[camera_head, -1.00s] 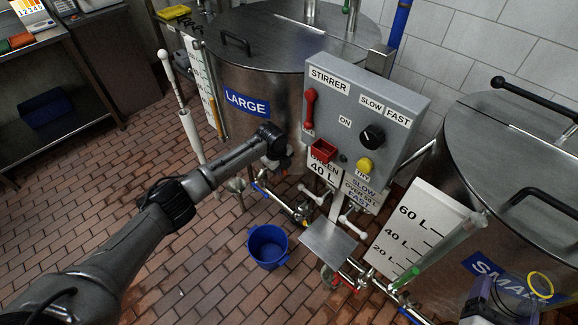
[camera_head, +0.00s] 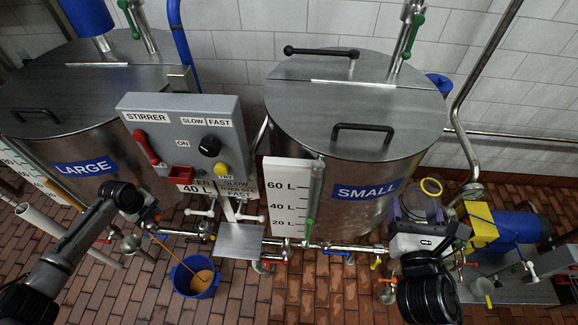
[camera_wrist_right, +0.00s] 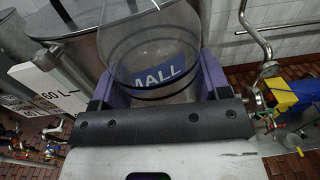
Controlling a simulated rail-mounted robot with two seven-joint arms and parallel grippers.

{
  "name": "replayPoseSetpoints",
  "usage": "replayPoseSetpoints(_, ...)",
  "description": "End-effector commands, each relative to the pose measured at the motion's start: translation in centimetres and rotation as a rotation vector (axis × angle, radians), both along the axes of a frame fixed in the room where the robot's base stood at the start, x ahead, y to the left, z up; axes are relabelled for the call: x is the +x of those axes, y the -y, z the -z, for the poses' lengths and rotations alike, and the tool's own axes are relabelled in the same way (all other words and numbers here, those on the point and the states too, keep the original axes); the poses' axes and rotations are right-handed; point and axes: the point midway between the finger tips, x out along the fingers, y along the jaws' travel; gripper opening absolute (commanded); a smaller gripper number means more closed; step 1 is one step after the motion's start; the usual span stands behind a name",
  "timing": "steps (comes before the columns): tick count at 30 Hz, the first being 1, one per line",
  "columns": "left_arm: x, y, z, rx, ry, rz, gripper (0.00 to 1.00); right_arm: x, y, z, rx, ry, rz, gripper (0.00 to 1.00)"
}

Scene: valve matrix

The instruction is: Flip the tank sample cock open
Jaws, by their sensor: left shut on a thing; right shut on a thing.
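The large tank (camera_head: 45,150) stands at the left and the small tank (camera_head: 345,150) at the centre right. My left gripper (camera_head: 143,213) is shut at the lower front of the large tank. It covers the fitting it grips there, apparently the sample cock, so I cannot make out the handle. A thin brown stream (camera_head: 172,254) runs from below this gripper to the blue bucket (camera_head: 180,283), which holds brown liquid. My right gripper (camera_wrist_right: 155,85) has purple fingers shut around a clear cylindrical vessel (camera_wrist_right: 150,50), in front of the small tank. The vessel looks empty.
A grey stirrer box (camera_head: 185,130) stands between the tanks above a small metal plate (camera_head: 240,241). Pipes with several coloured valve handles run low along the front. A blue motor with a yellow box (camera_head: 482,233) is at the right.

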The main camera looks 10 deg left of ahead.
Motion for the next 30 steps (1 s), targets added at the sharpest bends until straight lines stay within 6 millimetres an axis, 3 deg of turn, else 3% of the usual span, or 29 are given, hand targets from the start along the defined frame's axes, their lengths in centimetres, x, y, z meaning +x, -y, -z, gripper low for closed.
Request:
replayPoseSetpoints(16,-0.9,-0.87,-0.09,-0.002,0.002,0.002,0.0,-0.01,0.0,-0.37,0.0,0.0,0.0,0.46)
replayPoseSetpoints(17,-0.9,-0.87,-0.09,-0.002,0.002,0.002,0.3,-0.01,0.01,-0.38,0.0,0.0,0.0,0.46)
replayPoseSetpoints(19,-0.91,-0.87,-0.08,-0.002,0.002,0.002,0.36,-0.01,0.01,-0.38,0.0,0.0,0.0,0.46)
replayPoseSetpoints(21,-0.91,-0.88,-0.07,-0.001,0.002,0.002,0.4,0.0,0.01,-0.37,0.0,0.0,0.0,0.46)
replayPoseSetpoints(30,-1.0,-0.96,-0.61,-0.001,0.002,0.002,0.4,0.0,0.0,-0.51,0.0,0.0,0.0,0.46)
